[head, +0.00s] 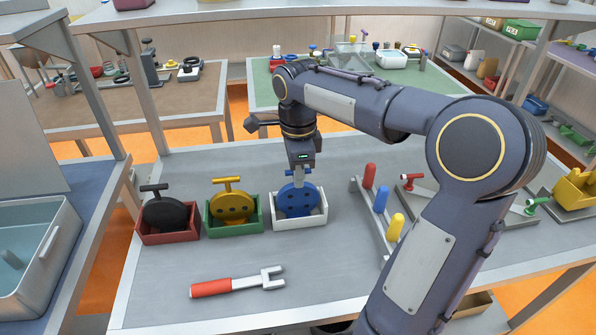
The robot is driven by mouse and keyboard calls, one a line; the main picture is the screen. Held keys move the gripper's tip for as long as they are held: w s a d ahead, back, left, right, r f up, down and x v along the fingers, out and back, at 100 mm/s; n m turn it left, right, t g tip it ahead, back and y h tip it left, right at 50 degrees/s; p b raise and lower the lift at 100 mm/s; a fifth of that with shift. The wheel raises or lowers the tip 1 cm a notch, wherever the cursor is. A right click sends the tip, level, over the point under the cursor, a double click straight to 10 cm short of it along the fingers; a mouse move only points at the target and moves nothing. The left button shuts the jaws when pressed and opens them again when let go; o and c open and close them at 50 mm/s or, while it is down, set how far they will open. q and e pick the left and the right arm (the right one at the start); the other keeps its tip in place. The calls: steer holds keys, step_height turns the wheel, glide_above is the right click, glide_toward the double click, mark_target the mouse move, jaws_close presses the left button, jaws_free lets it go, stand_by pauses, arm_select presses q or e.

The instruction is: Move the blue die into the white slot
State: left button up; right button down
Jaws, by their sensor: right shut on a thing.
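The blue die (297,201) is a round disc with dark holes, standing upright at the white slot (299,224). Its lower edge is hidden behind the slot's front wall, so I cannot tell whether it rests on the bottom. My right gripper (298,176) points down from above and is shut on the blue die's handle at the top. The handle is mostly hidden by the fingers. My left gripper is not in view.
Left of the white slot, a green slot (234,228) holds a yellow die (232,206) and a red slot (168,236) holds a black die (166,214). A red-handled fork tool (237,283) lies in front. A rack with red, blue and yellow pegs (377,215) stands to the right.

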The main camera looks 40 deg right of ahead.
steer(key=c, duration=1.4)
jaws_free()
steer(key=shift+o, duration=0.2)
step_height(320, 180, up, 8)
steer(key=shift+f+p, duration=0.1)
steer(key=shift+p, duration=0.25)
steer(key=s+a+f+n+t+y, duration=0.2)
steer(key=s+a+f+n, duration=0.4)
steer(key=n, duration=0.5)
steer(key=s+a+f+n+t+y, duration=0.1)
steer(key=s+a+f+n+t, duration=0.2)
steer(key=s+a+f+n, duration=0.3)
steer(key=s+a+n, duration=0.1)
steer(key=s+n, duration=0.4)
steer(key=shift+a+t+y, duration=0.3)
steer(key=shift+y, duration=0.1)
